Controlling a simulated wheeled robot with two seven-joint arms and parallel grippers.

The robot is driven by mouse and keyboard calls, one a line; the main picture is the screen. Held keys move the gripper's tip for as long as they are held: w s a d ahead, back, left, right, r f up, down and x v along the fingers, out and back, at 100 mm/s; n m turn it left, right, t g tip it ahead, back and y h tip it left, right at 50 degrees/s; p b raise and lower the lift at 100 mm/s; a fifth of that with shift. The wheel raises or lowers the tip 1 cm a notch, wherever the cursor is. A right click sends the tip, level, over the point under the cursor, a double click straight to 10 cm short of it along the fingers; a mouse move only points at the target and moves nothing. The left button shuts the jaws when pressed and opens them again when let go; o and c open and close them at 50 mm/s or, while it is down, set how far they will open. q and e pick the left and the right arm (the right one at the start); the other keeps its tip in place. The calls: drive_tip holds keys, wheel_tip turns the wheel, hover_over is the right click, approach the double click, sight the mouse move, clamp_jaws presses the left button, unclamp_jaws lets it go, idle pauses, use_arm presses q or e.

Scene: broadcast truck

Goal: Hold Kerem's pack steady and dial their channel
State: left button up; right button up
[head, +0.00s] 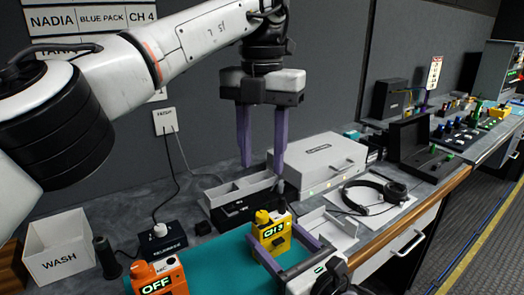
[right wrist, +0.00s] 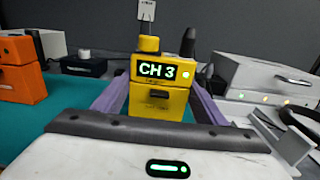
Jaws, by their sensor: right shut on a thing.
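A yellow pack (head: 270,236) stands upright on the teal mat (head: 215,262), its display reading CH 3 with a lit green light. It has a yellow knob (right wrist: 148,44) and a dark stub antenna on top. My right gripper (right wrist: 160,102) is shut on the yellow pack, one purple finger at each side. My left gripper (head: 262,166) is open and empty, above and behind the pack, fingers pointing down. An orange pack (head: 157,279) reading OFF stands to the left. The wall sign (head: 100,19) reads NADIA, BLUE PACK, CH 4; my left arm hides its lower rows, so Kerem's row is unseen.
A white WASH bin (head: 62,250) and a black box with a white knob (head: 162,242) stand at left. Behind the pack are a grey tray (head: 236,190) and a grey case (head: 318,160). Headphones (head: 376,191) lie at right. The mat between the packs is clear.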

drive_tip(key=shift+f, duration=0.1)
idle(0.3)
drive_tip(key=o, duration=1.2)
drive_tip(key=shift+o, duration=0.2)
